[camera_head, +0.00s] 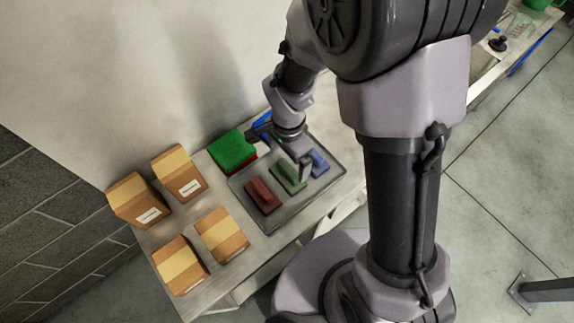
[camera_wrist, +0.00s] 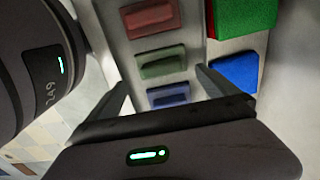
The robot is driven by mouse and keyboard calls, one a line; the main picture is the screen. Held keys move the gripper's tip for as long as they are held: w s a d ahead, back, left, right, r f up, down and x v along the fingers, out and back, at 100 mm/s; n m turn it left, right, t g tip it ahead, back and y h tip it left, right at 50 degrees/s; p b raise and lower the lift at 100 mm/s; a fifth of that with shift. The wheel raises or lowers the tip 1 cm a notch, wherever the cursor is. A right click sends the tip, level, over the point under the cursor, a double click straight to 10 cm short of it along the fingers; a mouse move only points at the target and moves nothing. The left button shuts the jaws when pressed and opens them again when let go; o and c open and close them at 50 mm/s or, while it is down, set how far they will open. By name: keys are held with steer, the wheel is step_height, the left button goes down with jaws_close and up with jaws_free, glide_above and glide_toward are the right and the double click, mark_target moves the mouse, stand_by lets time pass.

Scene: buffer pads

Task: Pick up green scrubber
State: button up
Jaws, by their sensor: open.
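The green scrubber (camera_head: 288,178) lies on a grey tray (camera_head: 240,188), between a red scrubber (camera_head: 263,196) and a blue scrubber (camera_head: 318,163). In the wrist view the green scrubber (camera_wrist: 162,63) lies in the middle of the row, with the red one (camera_wrist: 152,18) above it and the blue one (camera_wrist: 169,95) below it. My gripper (camera_wrist: 160,88) is open and empty, its fingers spread on either side of the row. In the head view my gripper (camera_head: 303,168) hangs over the tray near the green and blue scrubbers. Its height above them is hard to tell.
A stack of green and red pads (camera_head: 232,149) stands behind the tray, with a blue piece (camera_head: 262,122) beside it. Several cardboard boxes (camera_head: 184,173) stand on the table's left part. A wall rises behind the table.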

mark_target(288, 169)
steer(key=f+b, duration=0.2)
steer(key=f, duration=0.5)
steer(key=shift+w, duration=0.2)
steer(key=shift+r, duration=0.1)
steer(key=shift+c, duration=0.2)
steer(key=c, duration=1.5)
